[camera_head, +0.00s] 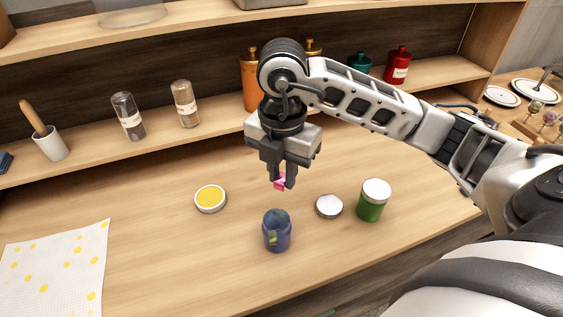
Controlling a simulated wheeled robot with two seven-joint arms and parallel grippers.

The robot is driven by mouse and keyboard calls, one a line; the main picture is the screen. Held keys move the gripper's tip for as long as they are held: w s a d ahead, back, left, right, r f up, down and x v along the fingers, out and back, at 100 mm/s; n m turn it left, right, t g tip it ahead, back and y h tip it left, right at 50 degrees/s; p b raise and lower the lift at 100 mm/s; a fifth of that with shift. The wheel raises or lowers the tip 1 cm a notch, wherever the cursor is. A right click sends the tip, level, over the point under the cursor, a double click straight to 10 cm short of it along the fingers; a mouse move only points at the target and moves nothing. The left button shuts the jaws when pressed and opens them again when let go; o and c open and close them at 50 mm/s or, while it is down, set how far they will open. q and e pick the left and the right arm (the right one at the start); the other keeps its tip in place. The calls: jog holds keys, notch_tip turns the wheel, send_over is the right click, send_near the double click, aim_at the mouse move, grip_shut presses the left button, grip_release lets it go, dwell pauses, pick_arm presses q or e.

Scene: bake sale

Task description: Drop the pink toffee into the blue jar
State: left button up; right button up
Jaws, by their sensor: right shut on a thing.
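The pink toffee (279,183) is held between the fingertips of my right gripper (283,180), which is shut on it and points down. The gripper is above the table, over or slightly behind the blue jar (277,238); the exact offset in depth is hard to tell. The toffee is apart from the jar and partly hidden by the fingers. My left gripper is not in view.
A silver lid (329,207) and a green jar with a white lid (373,200) are right of the blue jar. A round yellow-topped tin (210,198) is left. A spotted cloth (55,270) lies front left. Shelves with bottles (185,104) run behind.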

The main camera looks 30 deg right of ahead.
aim_at(282, 177)
notch_tip(282, 177, down, 4)
jog(key=b, duration=0.2)
jog(key=shift+r+b, duration=0.15)
jog(key=shift+b, duration=0.2)
jog(key=shift+f, duration=0.25)
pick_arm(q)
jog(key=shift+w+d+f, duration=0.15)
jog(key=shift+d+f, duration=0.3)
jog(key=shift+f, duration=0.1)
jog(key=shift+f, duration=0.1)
pick_arm(e)
jog(key=o, duration=0.8)
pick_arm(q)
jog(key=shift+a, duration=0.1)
pick_arm(e)
jog(key=shift+r, duration=0.1)
pick_arm(q)
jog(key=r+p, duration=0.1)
jog(key=p, duration=0.1)
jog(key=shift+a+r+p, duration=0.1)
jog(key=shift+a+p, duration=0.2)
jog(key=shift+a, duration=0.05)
pick_arm(e)
notch_tip(282, 177, up, 16)
jog(key=shift+f, duration=0.1)
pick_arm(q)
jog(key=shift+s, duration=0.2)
